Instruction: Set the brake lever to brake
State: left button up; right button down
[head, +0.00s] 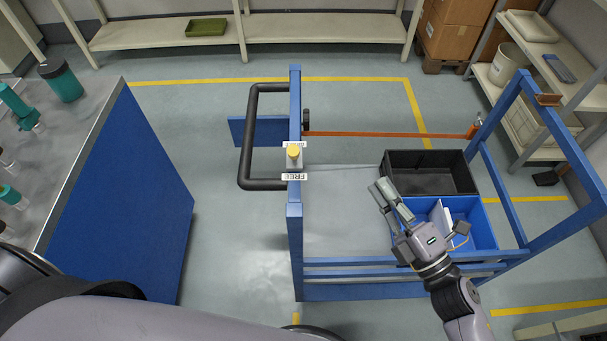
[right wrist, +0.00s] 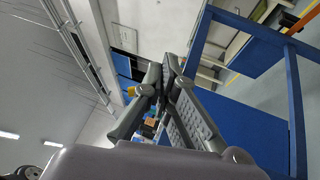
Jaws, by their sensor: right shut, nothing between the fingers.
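The brake lever's yellow knob (head: 293,151) shows on the blue post of the cart (head: 296,235). A white label reading FREE (head: 297,177) sits just below it in the head view. Another white label above is partly covered by the knob, and its text is not readable. I cannot tell the lever's exact setting. My right gripper (head: 379,189) is shut and empty, to the right of and apart from the knob, above the cart bed. Its closed fingers (right wrist: 172,68) also show in the right wrist view. My left gripper is out of view.
A black handle (head: 243,140) sticks out left of the post. A black crate (head: 430,158) and a blue crate (head: 486,228) stand on the cart's right side. An orange bar (head: 390,134) spans the far side. A steel-topped table (head: 70,130) with bottles stands left.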

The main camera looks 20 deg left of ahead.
aim_at(294, 155)
jog(key=s+a+f+n+g+y, duration=0.2)
jog(key=s+a+n+g+y, duration=0.25)
jog(key=s+n+g, duration=0.55)
jog(key=w+a+r+p, duration=0.4)
jog(key=w+a, duration=0.3)
jog(key=a, duration=0.3)
jog(key=shift+w+a+r+n+t+y+p, duration=0.25)
jog(key=shift+r+n+t+y+p, duration=0.15)
jog(key=shift+p, duration=0.3)
